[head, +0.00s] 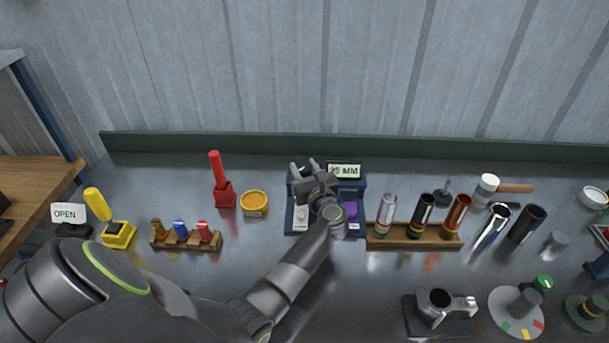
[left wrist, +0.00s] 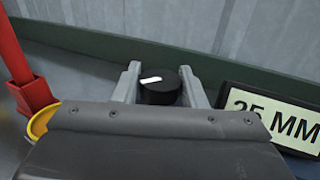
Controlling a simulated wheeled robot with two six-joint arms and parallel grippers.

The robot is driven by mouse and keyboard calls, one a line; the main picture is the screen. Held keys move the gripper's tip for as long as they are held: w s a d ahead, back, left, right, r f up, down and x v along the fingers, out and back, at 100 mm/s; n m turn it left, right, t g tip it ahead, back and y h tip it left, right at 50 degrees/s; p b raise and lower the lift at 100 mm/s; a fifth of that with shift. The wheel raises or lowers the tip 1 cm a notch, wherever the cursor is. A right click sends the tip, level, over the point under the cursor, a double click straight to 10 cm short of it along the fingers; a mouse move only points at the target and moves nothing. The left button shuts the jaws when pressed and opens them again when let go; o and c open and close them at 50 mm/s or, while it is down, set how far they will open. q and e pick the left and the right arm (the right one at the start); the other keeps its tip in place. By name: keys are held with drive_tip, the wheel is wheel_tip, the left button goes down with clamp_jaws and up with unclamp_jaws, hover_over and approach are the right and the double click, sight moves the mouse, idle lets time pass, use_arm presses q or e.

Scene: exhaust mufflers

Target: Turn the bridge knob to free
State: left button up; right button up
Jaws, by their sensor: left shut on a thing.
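The bridge knob (left wrist: 158,88) is a round black knob with a white pointer mark, seen in the left wrist view. Its mark points to the left and slightly toward the camera. My left gripper (left wrist: 160,85) has one finger on each side of the knob and is shut on it. In the head view my left gripper (head: 308,172) is at the back of the blue fixture (head: 290,220), and it hides the knob there. Any labels around the knob are hidden. My right gripper is not in view.
A "25 MM" sign (head: 345,171) stands close to the right of my left gripper. A red-handled tool (head: 222,185) and a yellow tin (head: 254,203) stand to the left. A wooden rack of tubes (head: 412,240) is at the right. The back ledge (head: 450,147) runs behind.

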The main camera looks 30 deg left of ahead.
use_arm(q)
drive_tip(key=shift+f+n+g+y+b, duration=0.1)
drive_tip(key=shift+n+g+y+b, duration=0.2)
drive_tip(key=shift+n+g+b, duration=0.15)
drive_tip(key=o, duration=1)
